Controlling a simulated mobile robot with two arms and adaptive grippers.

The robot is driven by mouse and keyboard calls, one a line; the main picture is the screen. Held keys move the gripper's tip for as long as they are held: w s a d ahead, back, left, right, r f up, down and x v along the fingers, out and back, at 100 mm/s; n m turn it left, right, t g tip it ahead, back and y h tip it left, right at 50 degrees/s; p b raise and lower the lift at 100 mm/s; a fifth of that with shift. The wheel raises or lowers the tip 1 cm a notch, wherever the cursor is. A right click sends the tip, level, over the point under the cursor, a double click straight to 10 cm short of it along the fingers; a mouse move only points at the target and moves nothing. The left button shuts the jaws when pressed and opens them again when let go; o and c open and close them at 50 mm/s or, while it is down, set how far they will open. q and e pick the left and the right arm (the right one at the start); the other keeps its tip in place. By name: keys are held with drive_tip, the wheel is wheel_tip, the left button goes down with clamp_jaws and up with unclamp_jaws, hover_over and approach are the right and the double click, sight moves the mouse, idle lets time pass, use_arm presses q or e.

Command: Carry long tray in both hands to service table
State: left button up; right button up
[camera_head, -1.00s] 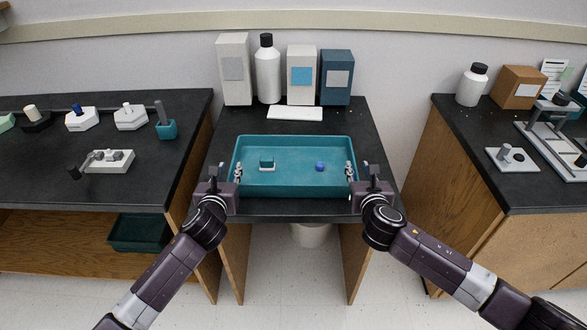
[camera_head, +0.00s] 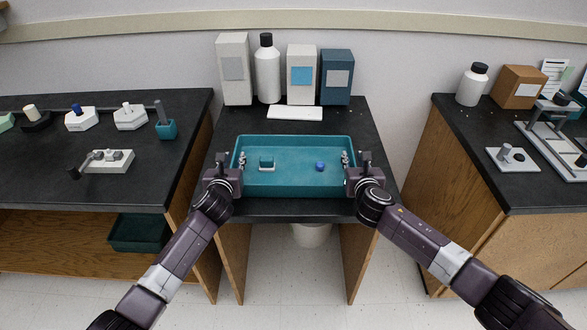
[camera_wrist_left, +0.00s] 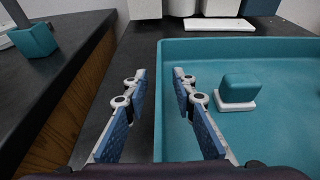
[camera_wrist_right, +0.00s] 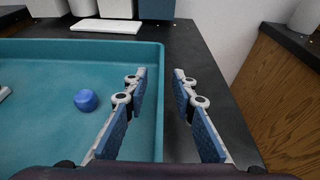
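The long teal tray (camera_head: 293,190) sits on the dark middle table. Inside it are a teal block on a white base (camera_head: 267,163) and a small blue ball-like piece (camera_head: 320,166). My left gripper (camera_head: 240,160) is open at the tray's left end; in the left wrist view its fingers (camera_wrist_left: 157,75) stand either side of the left wall. My right gripper (camera_head: 347,160) is open at the right end; in the right wrist view its fingers (camera_wrist_right: 157,75) stand either side of the right wall. I cannot tell whether any finger touches the tray.
Boxes and a white bottle (camera_head: 267,70) stand at the back of the middle table, with a flat white slab (camera_head: 295,113) before them. A left bench (camera_head: 40,165) and a right bench (camera_head: 470,140) carry lab items. Floor gaps separate the tables.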

use_arm(q)
clamp_jaws()
use_arm(e)
clamp_jaws()
use_arm(q)
drive_tip(key=shift+r, duration=0.2)
use_arm(e)
drive_tip(key=shift+r, duration=0.2)
